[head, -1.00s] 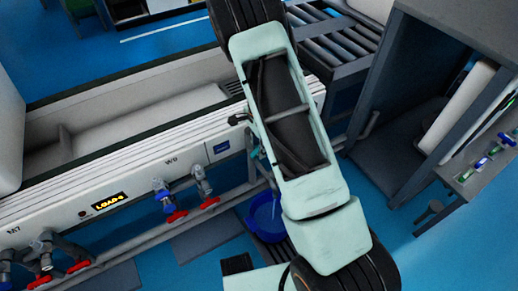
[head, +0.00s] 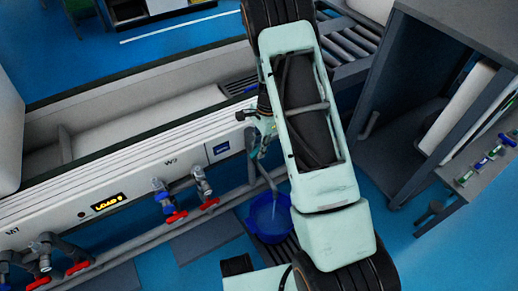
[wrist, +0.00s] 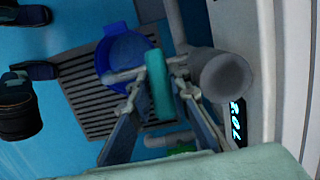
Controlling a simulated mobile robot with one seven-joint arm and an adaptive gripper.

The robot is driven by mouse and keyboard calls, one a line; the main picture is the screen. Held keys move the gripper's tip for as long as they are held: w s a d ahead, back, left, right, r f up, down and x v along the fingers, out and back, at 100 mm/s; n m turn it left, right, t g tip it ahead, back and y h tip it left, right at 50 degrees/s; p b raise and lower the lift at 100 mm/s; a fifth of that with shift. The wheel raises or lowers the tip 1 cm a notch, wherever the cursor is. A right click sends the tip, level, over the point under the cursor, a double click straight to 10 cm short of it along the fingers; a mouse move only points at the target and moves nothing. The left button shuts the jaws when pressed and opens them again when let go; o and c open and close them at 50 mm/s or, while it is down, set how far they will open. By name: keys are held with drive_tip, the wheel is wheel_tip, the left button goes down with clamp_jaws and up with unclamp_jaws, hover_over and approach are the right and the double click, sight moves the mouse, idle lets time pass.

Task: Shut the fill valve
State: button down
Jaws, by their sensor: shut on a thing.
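In the wrist view my gripper (wrist: 158,84) has a finger on each side of a teal bar (wrist: 161,92) and is shut on it. The bar looks like the fill valve's handle, next to a grey pipe (wrist: 170,20). A pipe spout (head: 266,178) slants down over a blue bucket (head: 256,226) on the floor. A pale streak below the spout looks like running water.
Red-handled valves (head: 176,217) and a blue one line the machine front (head: 130,180) to the left. A rail runs low along it. A grey cabinet (head: 400,150) and side table (head: 455,195) stand right. A drain grate (wrist: 85,85) lies by the bucket.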

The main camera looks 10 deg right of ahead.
drive_tip(key=y, duration=0.1)
drive_tip(key=g+y, duration=0.1)
drive_tip(key=y, duration=0.1)
drive_tip(key=shift+w+d+f, duration=0.1)
drive_tip(key=shift+d, duration=0.1)
drive_tip(key=shift+g+y+b, duration=0.6)
drive_tip(key=shift+y+b, duration=0.1)
drive_tip(key=shift+y, duration=0.9)
drive_tip(key=c, duration=2.1)
unclamp_jaws()
drive_tip(key=v, duration=1.2)
